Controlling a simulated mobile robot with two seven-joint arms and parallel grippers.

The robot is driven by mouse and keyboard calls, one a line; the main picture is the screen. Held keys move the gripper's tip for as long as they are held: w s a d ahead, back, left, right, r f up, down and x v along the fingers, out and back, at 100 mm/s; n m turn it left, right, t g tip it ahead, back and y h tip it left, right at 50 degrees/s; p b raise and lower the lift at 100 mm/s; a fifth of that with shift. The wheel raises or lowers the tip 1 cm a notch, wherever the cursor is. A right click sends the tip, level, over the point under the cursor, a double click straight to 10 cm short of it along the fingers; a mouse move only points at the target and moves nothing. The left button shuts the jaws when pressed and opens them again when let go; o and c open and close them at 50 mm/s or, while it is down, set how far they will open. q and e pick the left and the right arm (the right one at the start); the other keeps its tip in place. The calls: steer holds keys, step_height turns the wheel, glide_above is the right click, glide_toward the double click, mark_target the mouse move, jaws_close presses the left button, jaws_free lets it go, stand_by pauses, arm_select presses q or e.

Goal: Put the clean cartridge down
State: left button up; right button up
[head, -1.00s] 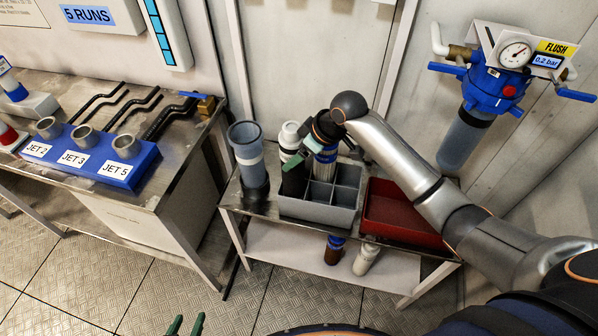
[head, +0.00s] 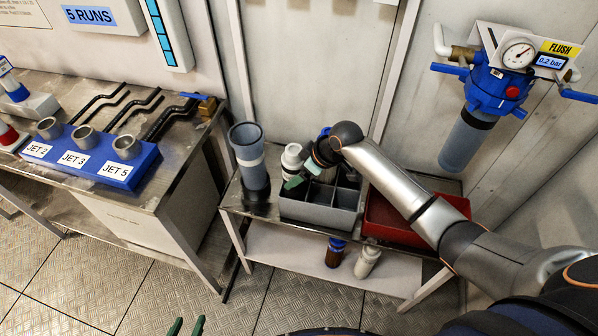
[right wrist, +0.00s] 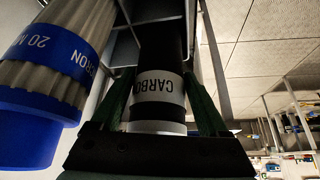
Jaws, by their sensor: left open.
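The black cartridge with a white label reading "CARBO" (right wrist: 158,87) is between the fingers of my right gripper (right wrist: 162,88) in the right wrist view, and both fingers appear to touch it. In the head view my right gripper (head: 297,181) is low at the left side of the grey divided crate (head: 318,214); the black cartridge is hidden there. A ribbed cartridge with a blue band and end (right wrist: 50,75) is beside it in the right wrist view. My left gripper (head: 186,327) is open and empty at the bottom edge of the head view.
Bottles stand on the lower shelf (head: 300,262). The crate's front compartments look empty.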

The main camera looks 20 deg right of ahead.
steer(key=o, duration=0.3)
steer(key=shift+r, duration=0.1)
steer(key=shift+r, duration=0.25)
steer(key=p+v, duration=0.2)
steer(key=v, duration=0.8)
steer(key=s+a+f+m+t, duration=0.25)
steer(key=s+f, duration=0.45)
steer(key=f, duration=0.4)
steer(key=s+f+m+t, duration=0.1)
steer(key=s+f+m, duration=0.1)
steer(key=s, duration=0.5)
steer(key=s+a+f+m+t+h, duration=0.1)
steer(key=s+f, duration=0.2)
steer(key=s, duration=0.4)
steer(key=shift+f+m+h, duration=0.3)
steer(key=shift+f+m, duration=0.05)
steer(key=shift+s, duration=0.15)
